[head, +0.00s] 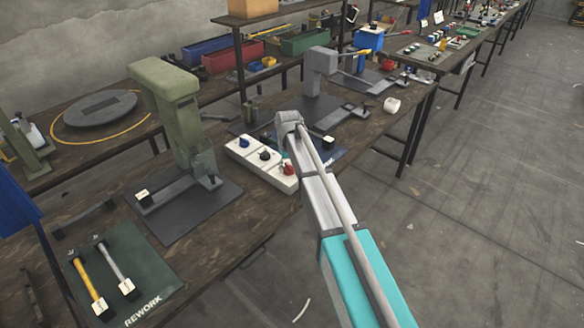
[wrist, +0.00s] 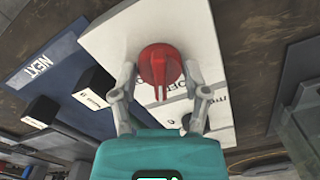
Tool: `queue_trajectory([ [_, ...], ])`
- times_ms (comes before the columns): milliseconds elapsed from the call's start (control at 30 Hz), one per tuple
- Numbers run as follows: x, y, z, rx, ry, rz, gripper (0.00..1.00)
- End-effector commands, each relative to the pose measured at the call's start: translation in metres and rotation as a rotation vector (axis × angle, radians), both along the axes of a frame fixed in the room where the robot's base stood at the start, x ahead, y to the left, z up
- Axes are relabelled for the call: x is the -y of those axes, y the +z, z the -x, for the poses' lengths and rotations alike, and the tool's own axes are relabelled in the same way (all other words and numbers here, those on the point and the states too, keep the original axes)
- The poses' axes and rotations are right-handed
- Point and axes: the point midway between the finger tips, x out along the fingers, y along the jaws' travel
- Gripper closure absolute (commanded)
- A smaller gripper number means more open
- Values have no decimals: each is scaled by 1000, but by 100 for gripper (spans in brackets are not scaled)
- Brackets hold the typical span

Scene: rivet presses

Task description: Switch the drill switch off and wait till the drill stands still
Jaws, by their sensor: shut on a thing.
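A white switch panel (head: 262,165) lies on the bench with a blue knob (head: 244,142), a black knob (head: 265,155) and a red knob (head: 288,168) in a row. In the wrist view the red knob (wrist: 158,64) sits between the fingers of my gripper (wrist: 160,84), which is shut on it. Its narrow grip bar points towards my gripper. Printing on the panel (wrist: 105,40) is partly covered, so I cannot read which switch this is. I cannot pick out a drill or see whether anything turns. My arm hides part of the bench behind the panel in the head view.
A green press (head: 180,110) stands left of the panel on a dark mat. A grey press (head: 320,72) stands behind. A green REWORK mat (head: 150,262) holds two hammer-like pieces at the front left. Blue NEXT mat (wrist: 62,75) lies beside the panel.

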Motion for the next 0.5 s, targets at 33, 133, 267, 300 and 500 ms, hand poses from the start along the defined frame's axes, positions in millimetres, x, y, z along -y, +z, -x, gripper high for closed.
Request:
queue_trajectory([
  [33, 1, 0, 2, -5, 42, 2, 88],
  [133, 1, 0, 2, -5, 133, 1, 88],
  [267, 1, 0, 2, -6, 238, 1, 88],
  [300, 1, 0, 2, -6, 266, 1, 88],
  [500, 0, 0, 2, -6, 374, 0, 88],
])
